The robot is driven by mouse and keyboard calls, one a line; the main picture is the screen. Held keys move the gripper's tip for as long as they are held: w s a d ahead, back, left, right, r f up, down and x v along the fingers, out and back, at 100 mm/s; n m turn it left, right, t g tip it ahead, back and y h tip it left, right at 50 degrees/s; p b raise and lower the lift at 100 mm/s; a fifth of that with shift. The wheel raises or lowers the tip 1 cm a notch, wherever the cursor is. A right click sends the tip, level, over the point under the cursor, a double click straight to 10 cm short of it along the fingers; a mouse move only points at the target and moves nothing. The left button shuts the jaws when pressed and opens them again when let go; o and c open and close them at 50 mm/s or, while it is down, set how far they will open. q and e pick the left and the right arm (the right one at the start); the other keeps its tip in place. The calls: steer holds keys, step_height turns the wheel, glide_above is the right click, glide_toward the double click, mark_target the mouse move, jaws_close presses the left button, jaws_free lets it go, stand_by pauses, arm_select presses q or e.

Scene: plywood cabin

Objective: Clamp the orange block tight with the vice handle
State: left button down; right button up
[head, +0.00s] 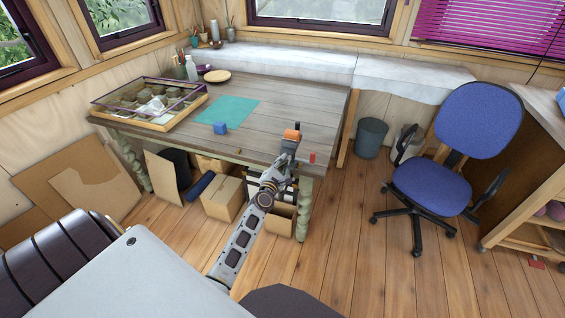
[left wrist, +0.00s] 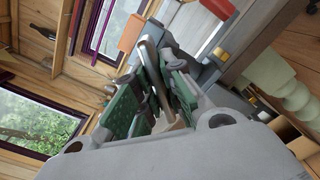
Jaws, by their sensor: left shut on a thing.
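The orange block (head: 291,134) sits at the vice on the table's front right corner. It also shows in the left wrist view (left wrist: 132,31), beside the grey vice body (left wrist: 205,72). My left gripper (head: 284,163) is at the vice, just below the block. In the left wrist view its green-padded fingers (left wrist: 158,97) are shut on a grey metal bar, apparently the vice handle (left wrist: 149,56). A red part (head: 312,157) shows at the right of the vice. The fingers hide much of the handle, and whether the jaws touch the block cannot be told. My right gripper is out of view.
The wooden table (head: 290,96) bears a blue cube (head: 220,128), a teal mat (head: 238,108) and a glass-topped case (head: 150,103). Cardboard boxes (head: 223,198) stand under it. A blue office chair (head: 432,185) stands at the right, with open floor before it.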

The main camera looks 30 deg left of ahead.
arm_select(q)
steer(key=m+p, duration=0.1)
steer(key=m, duration=0.2)
steer(key=shift+f+m, duration=0.1)
steer(key=shift+m, duration=0.3)
steer(key=m+p, duration=0.1)
steer(key=m, duration=0.2)
steer(key=shift+m, duration=0.3)
steer(key=shift+m+p, duration=0.35)
steer(key=shift+m, duration=0.55)
steer(key=m+p, duration=0.2)
steer(key=m, duration=0.2)
steer(key=shift+m, duration=0.3)
steer(key=m+p, duration=0.2)
steer(key=m, duration=0.2)
steer(key=m+p, duration=0.2)
steer(key=m, duration=0.3)
steer(key=shift+m, duration=0.4)
steer(key=m, duration=0.2)
steer(key=shift+m+p, duration=0.3)
steer(key=shift+p, duration=0.1)
steer(key=shift+m, duration=1.5)
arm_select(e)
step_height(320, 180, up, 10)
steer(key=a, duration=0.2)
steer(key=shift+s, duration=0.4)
